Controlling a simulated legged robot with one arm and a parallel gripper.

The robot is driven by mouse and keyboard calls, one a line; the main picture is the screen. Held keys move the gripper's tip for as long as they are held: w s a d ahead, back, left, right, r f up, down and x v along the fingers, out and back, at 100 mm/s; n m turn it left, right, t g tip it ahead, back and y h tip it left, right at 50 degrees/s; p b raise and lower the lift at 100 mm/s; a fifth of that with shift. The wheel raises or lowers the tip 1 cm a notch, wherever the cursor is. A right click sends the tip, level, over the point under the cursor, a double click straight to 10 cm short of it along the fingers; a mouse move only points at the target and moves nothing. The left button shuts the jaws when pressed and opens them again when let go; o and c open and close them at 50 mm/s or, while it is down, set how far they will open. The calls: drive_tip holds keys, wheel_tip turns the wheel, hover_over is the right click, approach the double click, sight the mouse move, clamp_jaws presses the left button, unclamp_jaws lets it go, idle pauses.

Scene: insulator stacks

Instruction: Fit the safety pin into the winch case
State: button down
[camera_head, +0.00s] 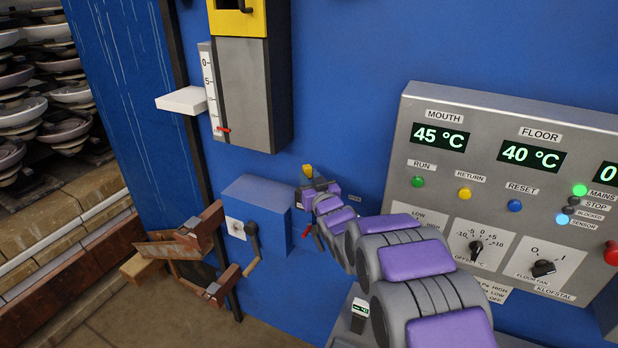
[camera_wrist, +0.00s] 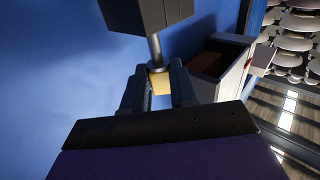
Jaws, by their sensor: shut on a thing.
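The winch case (camera_head: 262,212) is a blue box on the blue wall in the head view, with a crank handle (camera_head: 254,247) at its left end. My gripper (camera_head: 306,186) is just beyond the case's right end, small and partly hidden by its own body. In the wrist view its two dark fingers (camera_wrist: 150,88) are shut on the yellow end of the safety pin (camera_wrist: 158,82). The pin's grey collar and shaft run toward a dark grey block (camera_wrist: 148,20). I cannot tell how far the shaft sits in that block. The yellow end also shows in the head view (camera_head: 307,170).
A control panel (camera_head: 400,180) with displays and knobs stands right of my arm. A grey gauge housing (camera_head: 244,95) and white ledge (camera_head: 182,100) are above the case. A rusty bracket (camera_head: 195,240) is at left. Insulator stacks (camera_head: 40,90) stand far left.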

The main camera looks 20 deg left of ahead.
drive_tip(key=shift+f+b, duration=0.5)
drive_tip(key=shift+f, duration=1.5)
drive_tip(key=c, duration=0.8)
unclamp_jaws()
drive_tip(key=shift+d, duration=0.1)
drive_tip(key=shift+s+f, duration=0.1)
drive_tip(key=shift+s, duration=0.05)
drive_tip(key=shift+s+d, duration=0.1)
drive_tip(key=shift+s, duration=0.05)
drive_tip(key=shift+r+p+v, duration=0.2)
drive_tip(key=shift+p+v, duration=0.6)
drive_tip(key=shift+v, duration=7.6)
drive_tip(key=shift+f, duration=0.1)
